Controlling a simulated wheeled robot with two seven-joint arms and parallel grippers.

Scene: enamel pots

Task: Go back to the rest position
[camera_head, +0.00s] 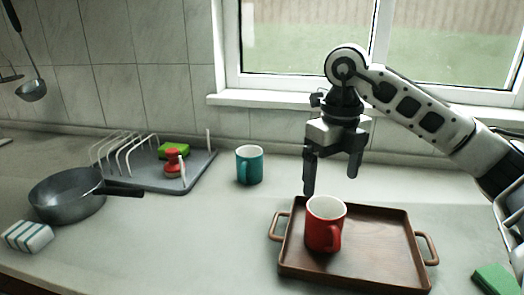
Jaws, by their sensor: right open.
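My right gripper (331,182) is open and empty, pointing down above the far edge of the brown tray (385,250). My right arm reaches in from the right side. A red mug (322,229) with a white inside stands upright on the left part of the tray, a little in front of and below the gripper; its handle faces the viewer, to the right. The gripper looks apart from the mug. My left gripper is out of view.
A teal mug (249,166) stands at the back middle. A grey dish rack (195,176) holds a red-handled brush (173,164) and a green sponge. A dark pan (68,196) and striped cloth (28,236) are at left, a green item (496,280) at front right. The middle counter is clear.

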